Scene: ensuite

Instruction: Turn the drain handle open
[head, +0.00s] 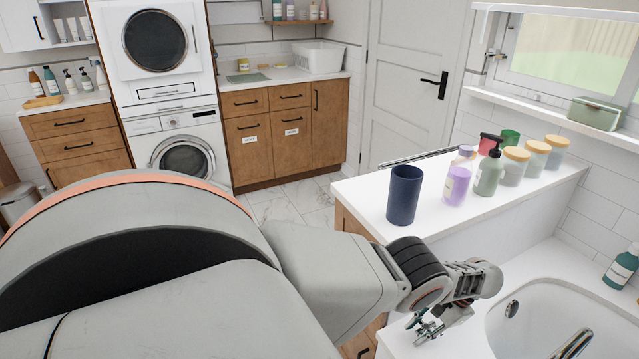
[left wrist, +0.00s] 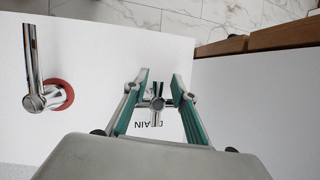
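The drain handle (left wrist: 157,104) is a small chrome cross-shaped handle on the white tub deck, beside a partly covered printed label that reads as DRAIN. In the left wrist view my left gripper (left wrist: 160,76) is open, with its two teal-padded fingers on either side of the handle. Gaps seem to show between the pads and the handle hub; whether its side arms touch the fingers I cannot tell. In the head view my left gripper (head: 424,322) reaches down to the deck, with chrome parts of the handle (head: 431,330) by its fingertips. My right gripper is not in view.
A chrome lever with a red ring (left wrist: 61,95) stands left of the gripper in the wrist view. The bathtub (head: 560,318) lies right of my arm. A white counter (head: 350,195) behind holds a navy cup (head: 404,195), bottles and several jars.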

